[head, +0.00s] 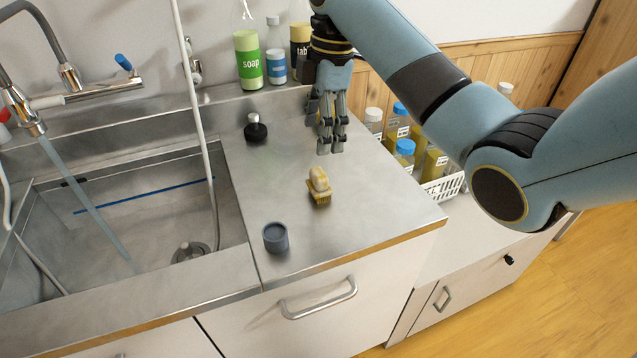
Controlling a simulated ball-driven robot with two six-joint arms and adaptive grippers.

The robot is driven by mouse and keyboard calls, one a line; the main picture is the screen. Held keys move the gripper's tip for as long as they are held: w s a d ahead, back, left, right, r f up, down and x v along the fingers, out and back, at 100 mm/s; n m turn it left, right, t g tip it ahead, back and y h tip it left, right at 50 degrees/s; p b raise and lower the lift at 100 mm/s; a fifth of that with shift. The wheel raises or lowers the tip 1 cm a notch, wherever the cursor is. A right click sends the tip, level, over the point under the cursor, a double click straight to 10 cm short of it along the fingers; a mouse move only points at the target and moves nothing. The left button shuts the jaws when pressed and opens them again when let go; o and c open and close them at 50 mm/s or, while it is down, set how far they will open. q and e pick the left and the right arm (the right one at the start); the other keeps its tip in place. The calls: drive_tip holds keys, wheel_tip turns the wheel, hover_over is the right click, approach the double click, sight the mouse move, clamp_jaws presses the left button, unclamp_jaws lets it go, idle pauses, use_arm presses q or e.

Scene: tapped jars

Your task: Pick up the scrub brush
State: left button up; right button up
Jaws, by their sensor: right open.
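The scrub brush (319,186), a small block with a cream top and yellow bristles, rests on the steel counter (350,215) right of the sink. My right gripper (331,150) is open and empty. It points down above the counter, behind the brush and apart from it. My left gripper is not in view.
A dark grey cup (275,237) stands near the counter's front edge, and a black-based object (255,128) stands further back. Soap bottles (247,58) line the back ledge. A white basket (444,188) with several capped jars is at the right. The sink (120,215) lies left, with water running.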

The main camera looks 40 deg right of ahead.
hover_over(319, 172)
wheel_tip(319, 172, down, 5)
drive_tip(key=shift+a+r, duration=0.1)
wheel_tip(319, 172, down, 6)
drive_tip(key=shift+r, duration=0.25)
drive_tip(key=shift+s, duration=0.1)
drive_tip(key=c, duration=1.3)
drive_tip(key=shift+o, duration=0.2)
drive_tip(key=shift+r, duration=0.15)
